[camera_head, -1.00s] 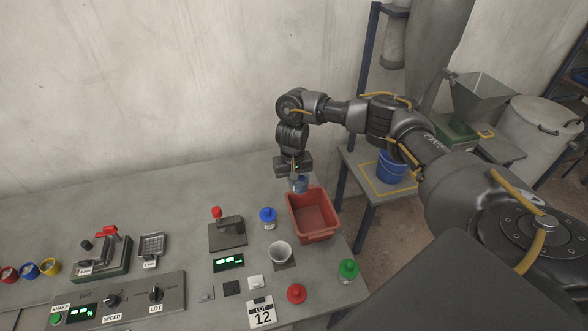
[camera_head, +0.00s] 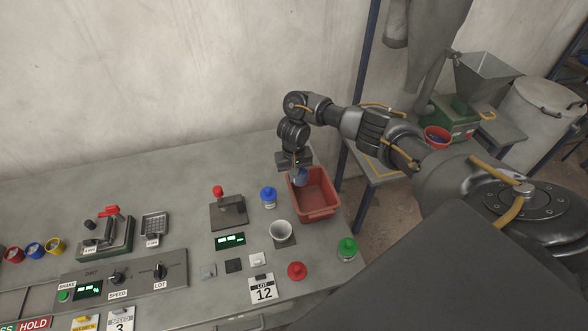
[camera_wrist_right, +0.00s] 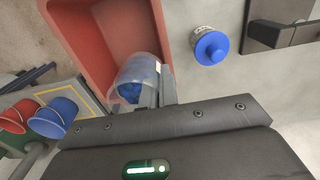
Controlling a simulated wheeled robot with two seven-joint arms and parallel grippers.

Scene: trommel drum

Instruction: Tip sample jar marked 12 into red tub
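My right gripper (camera_head: 297,166) is shut on a clear jar (camera_head: 301,177) with blue pieces inside. The jar also shows between the fingers in the right wrist view (camera_wrist_right: 138,78). I cannot read a number on it. It looks tilted, over the near-left part of the red tub (camera_head: 318,205) as the wrist view shows it. The tub stands at the bench's right end, and its visible floor looks empty. A card marked LOT 12 (camera_head: 263,291) lies at the bench front. My left gripper is not in view.
A blue-lidded jar (camera_head: 269,197) stands just left of the tub. A red bucket (camera_head: 437,137) is beyond the bench's right end.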

